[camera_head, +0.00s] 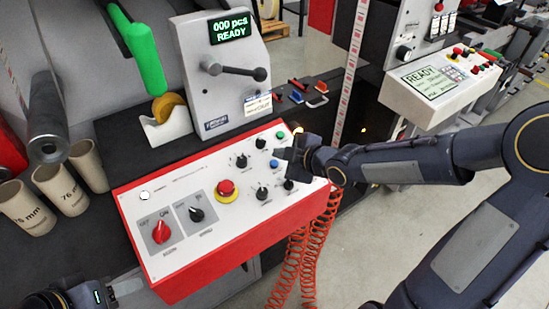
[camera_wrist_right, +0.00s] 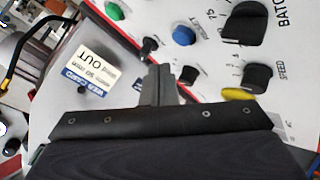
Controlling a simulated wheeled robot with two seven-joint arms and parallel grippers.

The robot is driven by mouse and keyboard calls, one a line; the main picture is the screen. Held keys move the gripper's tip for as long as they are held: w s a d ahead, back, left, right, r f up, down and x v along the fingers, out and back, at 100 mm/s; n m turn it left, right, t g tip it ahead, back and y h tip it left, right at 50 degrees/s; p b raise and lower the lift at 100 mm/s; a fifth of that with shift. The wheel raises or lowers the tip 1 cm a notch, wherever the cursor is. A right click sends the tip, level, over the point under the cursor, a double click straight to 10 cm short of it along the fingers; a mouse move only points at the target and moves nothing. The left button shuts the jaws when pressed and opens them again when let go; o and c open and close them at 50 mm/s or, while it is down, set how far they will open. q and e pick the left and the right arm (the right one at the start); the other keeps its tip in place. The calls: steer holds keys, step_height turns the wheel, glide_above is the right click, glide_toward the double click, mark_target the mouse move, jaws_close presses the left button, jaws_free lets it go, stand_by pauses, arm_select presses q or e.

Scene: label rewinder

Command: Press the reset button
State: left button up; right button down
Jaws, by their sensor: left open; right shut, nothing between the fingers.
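The control box (camera_head: 205,240) has a white top and red sides. A blue button (camera_head: 274,163) sits on its right part, just left of my right gripper (camera_head: 288,152); the small print by it is hard to read. The blue button also shows in the right wrist view (camera_wrist_right: 184,36), above and right of the shut fingertips (camera_wrist_right: 160,78). My right gripper is shut and empty, over the panel's right edge; I cannot tell whether it touches the panel. My left gripper (camera_head: 122,287) is open at the bottom left, below the box, partly cut off.
Nearby on the panel are a green button (camera_head: 280,135), black knobs (camera_head: 262,193), a red emergency stop (camera_head: 226,188) and a red switch (camera_head: 161,232). A grey display unit (camera_head: 230,30) reads "000 pcs READY". Red coiled hoses (camera_head: 305,260) hang at the right.

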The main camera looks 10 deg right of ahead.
steer(key=r+p, duration=0.2)
steer(key=r, duration=0.1)
steer(key=shift+s+d, duration=0.15)
steer(key=shift+s, duration=0.25)
stand_by(0.5)
steer(key=s+d+r+m+g+h, duration=0.1)
steer(key=s+d+r+m+h, duration=0.1)
steer(key=s+d+m, duration=0.4)
steer(key=s+d+r+m+g+h, duration=0.1)
steer(key=s+d+m+g+h, duration=0.2)
steer(key=s, duration=0.5)
steer(key=s+a+m+g+y, duration=0.1)
steer(key=s+a+m, duration=0.3)
steer(key=s+m, duration=0.4)
steer(key=s+y, duration=0.1)
steer(key=s, duration=0.3)
steer(key=shift+s+y, duration=0.3)
steer(key=shift+y, duration=0.1)
